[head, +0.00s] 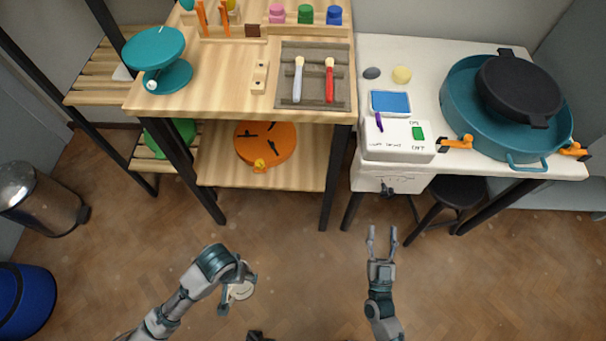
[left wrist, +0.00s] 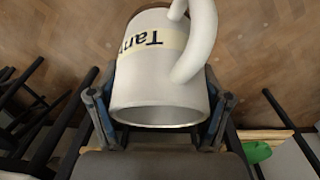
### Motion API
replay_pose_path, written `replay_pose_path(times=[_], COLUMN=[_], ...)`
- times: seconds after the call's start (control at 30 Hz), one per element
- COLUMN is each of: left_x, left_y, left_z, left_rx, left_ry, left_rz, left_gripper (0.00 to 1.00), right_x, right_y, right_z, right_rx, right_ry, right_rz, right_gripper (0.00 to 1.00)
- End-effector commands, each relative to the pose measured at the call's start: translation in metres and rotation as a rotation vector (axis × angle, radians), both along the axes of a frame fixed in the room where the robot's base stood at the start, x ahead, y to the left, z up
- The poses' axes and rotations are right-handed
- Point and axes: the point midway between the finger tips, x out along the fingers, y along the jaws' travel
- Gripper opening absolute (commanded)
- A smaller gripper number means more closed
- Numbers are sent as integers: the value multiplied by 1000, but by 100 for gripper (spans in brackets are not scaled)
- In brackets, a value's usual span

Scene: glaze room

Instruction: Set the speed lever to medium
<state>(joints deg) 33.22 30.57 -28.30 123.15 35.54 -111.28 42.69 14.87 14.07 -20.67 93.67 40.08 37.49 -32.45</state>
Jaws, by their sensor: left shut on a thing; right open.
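A white control box (head: 398,150) with small dark lettering sits at the front left of the white table. A thin purple lever (head: 379,121) stands up from its left part, and a green piece (head: 418,133) sits farther right. The lettering is too small to read surely. My right gripper (head: 382,236) is open and empty, over the floor in front of the box and apart from it. My left gripper (head: 238,291) is shut on a white mug (head: 242,290).
A teal basin (head: 455,105) with orange clamps holds a black disc (head: 518,85) on the white table (head: 430,60). A blue-topped tray (head: 390,103) lies behind the box. A wooden table (head: 230,75) stands left, with brushes on a grey mat (head: 313,97). Open floor lies in front.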

Motion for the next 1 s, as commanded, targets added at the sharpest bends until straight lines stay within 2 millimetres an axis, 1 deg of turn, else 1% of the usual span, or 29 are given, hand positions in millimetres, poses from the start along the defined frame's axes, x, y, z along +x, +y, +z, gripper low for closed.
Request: replay_pose_path(times=[0.17,0.3,0.5,0.6,0.7,0.97,1.0], left_x=[-3,-6,-10,-11,-11,-11,-11], left_y=[-1,-1,0,0,0,0,0], left_z=[-11,-22,-33,-36,-37,-36,-36], left_rx=[1,0,0,0,0,0,0], left_ry=[13,28,42,45,47,46,46], left_rz=[0,0,0,-1,-1,-1,-1], left_gripper=[11,11,11,11,11,11,11], right_x=[30,58,89,98,102,103,103], right_y=[0,1,3,4,4,4,4], right_z=[12,22,35,40,43,44,44], right_rx=[4,1,1,0,0,0,0], right_ry=[-3,-1,1,2,0,0,0], right_rz=[-1,-1,-1,0,0,1,1], right_gripper=[51,51,51,51,51,51,41])
